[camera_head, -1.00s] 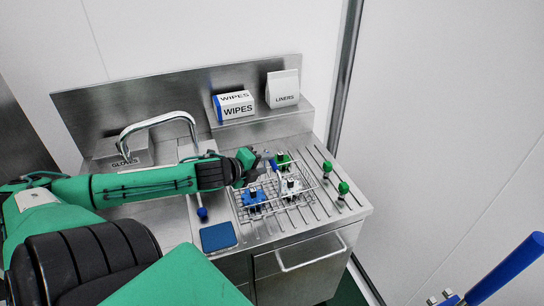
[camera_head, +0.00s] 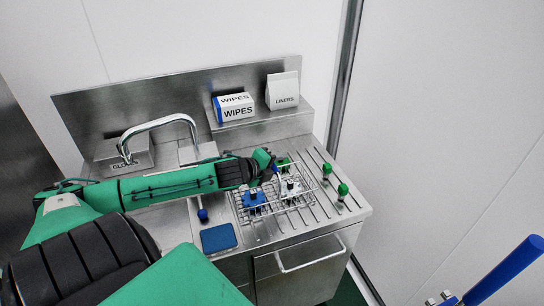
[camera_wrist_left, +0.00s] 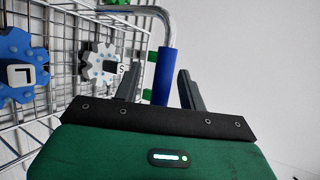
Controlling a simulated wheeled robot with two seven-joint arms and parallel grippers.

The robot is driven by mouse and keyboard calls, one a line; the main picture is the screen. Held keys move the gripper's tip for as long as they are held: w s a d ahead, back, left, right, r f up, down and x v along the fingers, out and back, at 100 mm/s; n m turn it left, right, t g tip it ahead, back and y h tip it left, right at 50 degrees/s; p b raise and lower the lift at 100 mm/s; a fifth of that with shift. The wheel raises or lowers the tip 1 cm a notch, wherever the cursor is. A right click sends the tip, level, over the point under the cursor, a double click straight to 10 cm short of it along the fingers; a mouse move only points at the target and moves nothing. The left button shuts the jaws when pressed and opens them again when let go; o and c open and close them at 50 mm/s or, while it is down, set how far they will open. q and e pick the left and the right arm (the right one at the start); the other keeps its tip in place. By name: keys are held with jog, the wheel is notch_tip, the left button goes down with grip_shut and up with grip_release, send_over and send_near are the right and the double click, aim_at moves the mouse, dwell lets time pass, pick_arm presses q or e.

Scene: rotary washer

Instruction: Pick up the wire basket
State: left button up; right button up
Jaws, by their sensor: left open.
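The wire basket (camera_head: 246,217) rests on the steel counter and holds a blue part (camera_head: 254,200), a white part (camera_head: 291,188) and a green part (camera_head: 284,164). My left gripper (camera_head: 276,165) is over the basket's back part. In the left wrist view, its open fingers (camera_wrist_left: 160,72) stand on either side of the basket handle's blue sleeve (camera_wrist_left: 165,78). I cannot tell whether they touch it. The basket's wire mesh (camera_wrist_left: 62,60) fills the left of that view. My arm hides part of the basket in the head view. My right gripper is not in view.
A faucet (camera_head: 158,124) stands behind my left arm. A blue pad (camera_head: 218,238) lies left of the basket, and two green knobs (camera_head: 343,188) stand right of it. Wipes (camera_head: 236,107) and liners (camera_head: 283,90) boxes sit on the back shelf. A blue bar (camera_head: 505,270) shows at lower right.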

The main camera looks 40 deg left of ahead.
pick_arm(q)
grip_shut()
jog(key=shift+r, duration=0.1)
dwell(0.5)
